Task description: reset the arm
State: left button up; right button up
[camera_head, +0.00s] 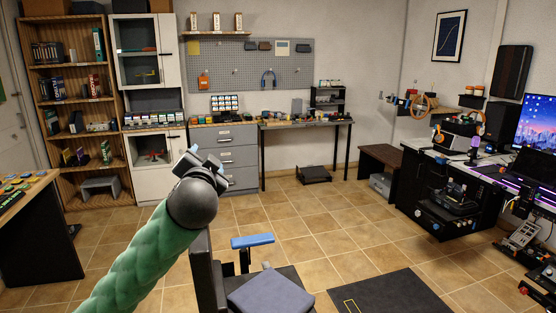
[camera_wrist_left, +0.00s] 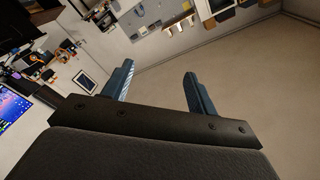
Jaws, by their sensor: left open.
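My left arm, in a green sleeve, comes in from the lower left in the head view. My left gripper (camera_head: 204,160) is raised near the middle left, in front of the white cabinet and grey drawers. In the left wrist view the left gripper (camera_wrist_left: 160,85) shows its two blue fingers spread well apart, with nothing between them. Past the fingers are the wall, a framed picture and shelf items, all tilted. My right arm and gripper are in neither view.
A chair with a blue armrest (camera_head: 253,241) and grey-blue seat cushion (camera_head: 270,290) stands close below the gripper. A desk (camera_head: 440,158) with electronics is at right, a table (camera_head: 25,195) at left. Tiled floor (camera_head: 330,235) lies open in the middle, with a dark mat (camera_head: 390,295) in front.

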pick_arm(q)
jog(key=s+d+f+n+g+h, duration=0.1)
jog(key=s+f+g, duration=0.3)
jog(key=f, duration=0.8)
jog(key=s+f+n+g+h, duration=0.1)
jog(key=s+f+g, duration=0.1)
jog(key=s+f, duration=0.65)
jog(key=s+d+f+n+g+h, duration=0.1)
jog(key=s+f+g, duration=0.2)
jog(key=f, duration=1.1)
jog(key=s+f+n+g, duration=0.1)
jog(key=s+f+g, duration=0.2)
jog(key=s+f, duration=0.8)
jog(key=s+d+f+g+h, duration=0.1)
jog(key=s+f+g, duration=0.3)
jog(key=s+f, duration=0.8)
jog(key=s, duration=0.4)
jog(key=shift+s+n, duration=0.35)
jog(key=shift+n, duration=0.05)
jog(key=shift+d+f, duration=0.1)
jog(key=shift+f, duration=0.05)
